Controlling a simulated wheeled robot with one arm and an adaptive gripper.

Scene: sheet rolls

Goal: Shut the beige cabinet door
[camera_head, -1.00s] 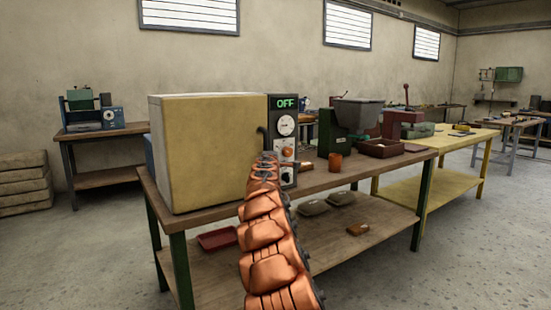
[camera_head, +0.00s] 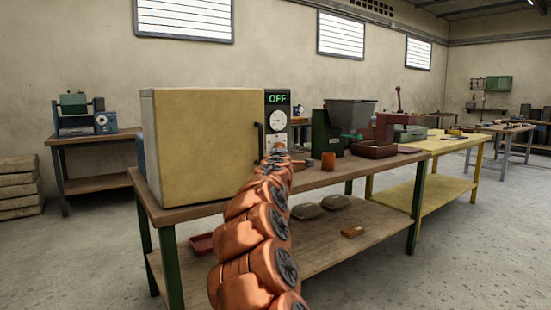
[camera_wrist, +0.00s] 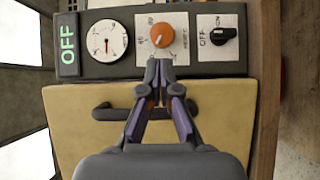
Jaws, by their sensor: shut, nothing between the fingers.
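The beige cabinet door (camera_head: 205,140) fills the front of the cabinet on the near workbench in the head view. Its right edge lies against the dark control panel, and it looks shut or nearly so; I cannot tell whether it is fully flush. Its dark handle (camera_head: 258,140) stands at the right edge. In the wrist view the door (camera_wrist: 75,140) lies just below the panel, with the handle (camera_wrist: 103,112) partly hidden behind my gripper. My gripper (camera_wrist: 160,68) is shut and empty, its tips over the edge between door and panel. My arm hides the door's lower right corner in the head view.
The control panel (camera_head: 277,115) shows a green OFF display, a gauge, an orange knob (camera_wrist: 162,35) and a black switch (camera_wrist: 224,36). An orange cup (camera_head: 328,161) and a grey-hopper machine (camera_head: 350,113) stand to the right on the workbench (camera_head: 310,178). Floor is clear at right.

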